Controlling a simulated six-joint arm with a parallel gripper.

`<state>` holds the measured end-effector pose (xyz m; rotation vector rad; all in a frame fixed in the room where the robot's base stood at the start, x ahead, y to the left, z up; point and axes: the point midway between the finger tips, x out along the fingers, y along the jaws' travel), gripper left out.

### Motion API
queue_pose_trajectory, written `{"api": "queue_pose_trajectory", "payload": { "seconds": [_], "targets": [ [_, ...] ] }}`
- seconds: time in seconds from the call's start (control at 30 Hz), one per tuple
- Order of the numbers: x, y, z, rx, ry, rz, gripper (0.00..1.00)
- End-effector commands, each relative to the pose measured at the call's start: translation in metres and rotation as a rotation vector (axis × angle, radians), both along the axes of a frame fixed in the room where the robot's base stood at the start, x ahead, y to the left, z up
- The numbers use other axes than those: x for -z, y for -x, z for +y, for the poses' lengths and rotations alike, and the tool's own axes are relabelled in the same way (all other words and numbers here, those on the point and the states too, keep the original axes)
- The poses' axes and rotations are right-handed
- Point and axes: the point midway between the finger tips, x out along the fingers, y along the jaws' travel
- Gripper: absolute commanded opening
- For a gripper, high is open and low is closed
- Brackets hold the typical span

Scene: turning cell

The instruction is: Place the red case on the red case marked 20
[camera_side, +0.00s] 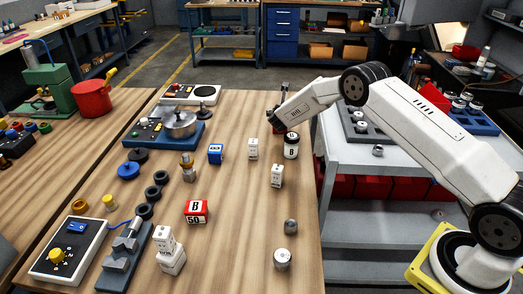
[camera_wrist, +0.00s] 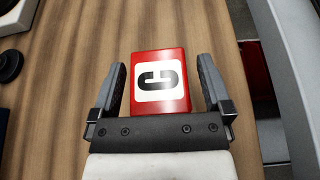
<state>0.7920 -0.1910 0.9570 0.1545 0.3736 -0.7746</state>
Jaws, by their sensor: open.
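The fingers are open, with a gap on each side of the case. In the side view my gripper (camera_side: 276,118) is low at the table's right far edge, and the red C case is mostly hidden there. No case marked 20 can be read.
A grey cart (camera_side: 350,155) adjoins the right edge. Space right of the B 50 case is clear.

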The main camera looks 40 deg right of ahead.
Motion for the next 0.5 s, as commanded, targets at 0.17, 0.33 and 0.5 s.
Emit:
{"api": "queue_pose_trajectory", "payload": {
  "seconds": [0.17,0.33,0.5],
  "targets": [
    [-0.003,0.003,0.003,0.0,-0.001,0.001,1.0],
    [-0.008,0.009,0.01,0.0,0.0,0.001,1.0],
    [-0.014,0.02,0.02,-0.001,0.0,0.0,1.0]
  ]
}}
